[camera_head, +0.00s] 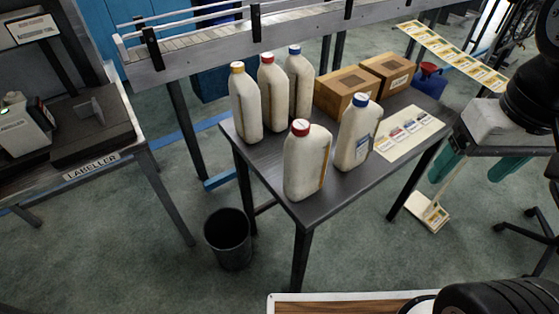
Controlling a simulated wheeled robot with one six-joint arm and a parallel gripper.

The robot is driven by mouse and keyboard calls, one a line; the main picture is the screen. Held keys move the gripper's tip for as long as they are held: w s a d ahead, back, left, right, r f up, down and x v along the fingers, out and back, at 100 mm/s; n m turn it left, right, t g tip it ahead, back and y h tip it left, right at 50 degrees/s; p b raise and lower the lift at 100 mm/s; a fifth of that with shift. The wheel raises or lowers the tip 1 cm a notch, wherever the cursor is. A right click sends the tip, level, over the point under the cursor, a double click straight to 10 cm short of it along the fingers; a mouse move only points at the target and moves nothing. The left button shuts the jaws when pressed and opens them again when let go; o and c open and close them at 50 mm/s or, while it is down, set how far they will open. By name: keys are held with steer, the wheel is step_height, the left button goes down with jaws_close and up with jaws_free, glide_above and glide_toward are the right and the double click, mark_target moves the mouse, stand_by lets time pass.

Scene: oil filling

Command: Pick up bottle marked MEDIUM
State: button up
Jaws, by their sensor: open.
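Several white bottles stand upright on a dark table (262,170). At the back are a yellow-capped bottle (245,108), a red-capped bottle (273,98) and a blue-capped bottle (300,88). In front are another red-capped bottle (305,167) and another blue-capped bottle (353,138), which shows a label on its side. I cannot read MEDIUM on any of them. My gripper (476,168), with green fingers spread apart, is open and empty at the right. It is beyond the table's right edge, apart from the bottles.
Two brown boxes (347,90) (388,71) stand behind the bottles. A sheet with printed labels (410,133) lies at the table's right. A conveyor (215,50) runs behind. A black bin (229,240) is on the floor. A labeller bench (100,155) stands left.

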steer(key=w+a+r+n, duration=0.2)
steer(key=w+a, duration=0.7)
steer(key=w, duration=0.3)
steer(key=n+g, duration=0.1)
steer(key=n, duration=0.1)
glide_above(304, 124)
steer(key=f, duration=0.2)
steer(key=shift+w+f, duration=0.35)
steer(key=shift+w+a+f, duration=0.1)
steer(key=shift+a+f, duration=0.15)
steer(key=f, duration=0.7)
steer(key=shift+s+d+f, duration=0.25)
steer(key=shift+s+d, duration=0.05)
steer(key=shift+s, duration=0.15)
steer(key=c, duration=1.7)
steer(key=shift+c, duration=0.2)
